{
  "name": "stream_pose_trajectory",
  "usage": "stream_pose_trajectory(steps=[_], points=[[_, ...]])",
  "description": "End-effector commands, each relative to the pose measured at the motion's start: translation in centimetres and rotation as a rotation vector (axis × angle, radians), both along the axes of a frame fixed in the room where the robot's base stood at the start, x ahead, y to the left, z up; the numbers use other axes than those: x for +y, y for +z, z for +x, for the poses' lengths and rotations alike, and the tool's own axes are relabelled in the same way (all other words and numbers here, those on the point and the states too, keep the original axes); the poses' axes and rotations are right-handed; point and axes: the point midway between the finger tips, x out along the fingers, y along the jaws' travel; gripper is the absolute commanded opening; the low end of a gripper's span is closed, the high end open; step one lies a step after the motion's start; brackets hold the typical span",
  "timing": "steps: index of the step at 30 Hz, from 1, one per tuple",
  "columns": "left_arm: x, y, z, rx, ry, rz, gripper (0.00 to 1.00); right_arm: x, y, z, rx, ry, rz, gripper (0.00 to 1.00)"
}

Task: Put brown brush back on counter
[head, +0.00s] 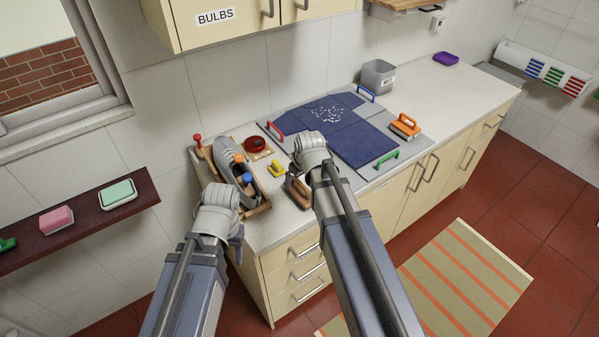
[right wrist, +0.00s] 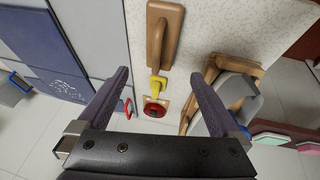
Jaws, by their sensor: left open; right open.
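The brown brush (head: 298,192) lies on the speckled counter (head: 287,222) near its front edge, partly hidden by my right arm. The right wrist view shows its brown handle (right wrist: 157,42) above the base. My right gripper (right wrist: 160,82) is open and empty, with the brush beyond its fingertips and apart from them. In the head view, my right gripper (head: 311,150) is over the counter and its fingers are hidden. My left gripper (head: 235,236) is by the counter's left front corner, with its fingers mostly hidden; nothing shows held in it.
A board with blue cloth (head: 365,143) and an orange brush (head: 405,126) lie to the right.

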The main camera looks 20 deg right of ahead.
Motion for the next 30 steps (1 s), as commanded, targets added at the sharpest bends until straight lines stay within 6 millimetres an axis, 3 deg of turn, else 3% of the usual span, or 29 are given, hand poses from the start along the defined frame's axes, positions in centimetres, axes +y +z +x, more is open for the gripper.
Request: stream_pose_trajectory(steps=[5, 8, 12, 15, 18, 21, 30], points=[[0.0, 0.4, 0.0, 0.0, 0.0, 0.0, 0.5, 0.1, 0.3, -0.3, 0.002, 0.0, 0.0, 1.0], [0.0, 0.3, 0.0, 0.0, 0.0, 0.0, 0.5, 2.0, -0.1, -2.2, 0.044, 0.005, 0.007, 1.0], [0.0, 0.3, 0.0, 0.0, 0.0, 0.0, 0.5, 7.3, -1.1, -8.9, 0.196, -0.001, 0.003, 1.0], [0.0, 0.3, 0.0, 0.0, 0.0, 0.0, 0.5, 10.0, -1.5, -13.9, 0.303, -0.021, -0.02, 1.0], [0.0, 0.3, 0.0, 0.0, 0.0, 0.0, 0.5, 11.5, -1.6, -17.7, 0.383, -0.044, -0.051, 1.0], [0.0, 0.3, 0.0, 0.0, 0.0, 0.0, 0.5, 12.2, -1.5, -20.0, 0.429, -0.062, -0.076, 1.0], [0.0, 0.3, 0.0, 0.0, 0.0, 0.0, 0.5, 12.4, -1.5, -20.7, 0.448, -0.072, -0.086, 1.0]])
